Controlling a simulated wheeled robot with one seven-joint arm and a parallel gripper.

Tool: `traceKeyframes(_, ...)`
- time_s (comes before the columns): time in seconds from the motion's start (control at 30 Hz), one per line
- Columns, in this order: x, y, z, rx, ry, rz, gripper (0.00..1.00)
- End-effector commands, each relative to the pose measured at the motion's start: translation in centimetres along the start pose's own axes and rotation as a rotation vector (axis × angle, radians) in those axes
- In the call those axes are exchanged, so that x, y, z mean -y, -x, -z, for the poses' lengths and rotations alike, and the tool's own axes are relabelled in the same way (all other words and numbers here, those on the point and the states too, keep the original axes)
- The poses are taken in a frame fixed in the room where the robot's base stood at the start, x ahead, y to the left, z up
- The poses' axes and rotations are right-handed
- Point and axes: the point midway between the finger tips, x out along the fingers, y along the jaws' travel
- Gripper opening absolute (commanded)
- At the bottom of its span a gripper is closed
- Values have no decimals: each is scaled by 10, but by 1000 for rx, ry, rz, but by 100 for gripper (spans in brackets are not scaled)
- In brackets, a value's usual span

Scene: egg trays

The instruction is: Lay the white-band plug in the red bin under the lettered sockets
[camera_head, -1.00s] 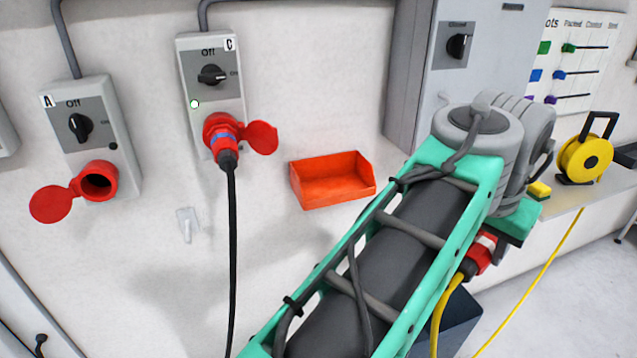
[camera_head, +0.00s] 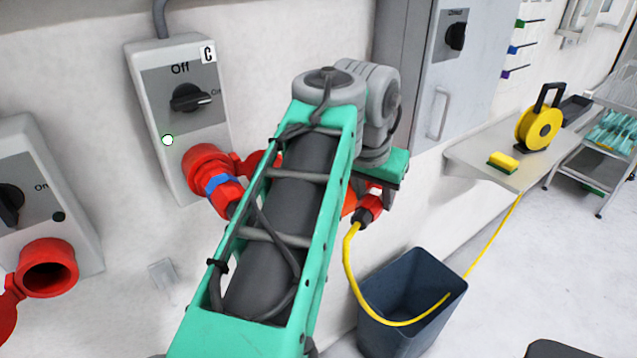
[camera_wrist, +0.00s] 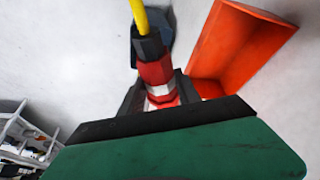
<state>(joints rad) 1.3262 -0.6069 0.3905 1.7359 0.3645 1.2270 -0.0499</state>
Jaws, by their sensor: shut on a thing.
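My gripper (camera_wrist: 161,98) is shut on the white-band plug (camera_wrist: 157,72), which is red with a white band and a dark collar where a yellow cable leaves it. The plug also shows at the end of my arm in the head view (camera_head: 368,208). The red bin (camera_wrist: 232,45) is on the wall just right of the plug in the wrist view; the plug looks outside it. In the head view my arm hides nearly all of the bin. Socket C (camera_head: 205,165) holds a plug with a blue band. The other socket (camera_head: 48,268) at left is empty, its lid open.
A dark blue tub (camera_head: 410,295) stands on the floor below my gripper, with the yellow cable passing over it. A shelf (camera_head: 490,170) at right carries a yellow cable reel (camera_head: 540,128) and a sponge (camera_head: 503,161). A grey cabinet (camera_head: 425,90) is on the wall behind.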

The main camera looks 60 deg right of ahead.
Motion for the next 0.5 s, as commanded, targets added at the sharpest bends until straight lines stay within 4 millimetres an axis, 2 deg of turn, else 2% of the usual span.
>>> traceKeyframes(0.03, 17, 3, 7, 2, 11, 2, 0)
traceKeyframes(0.1, 36, -1, 14, 2, 8, 1, 0)
traceKeyframes(0.5, 113, -16, 45, 0, 0, -2, 0)
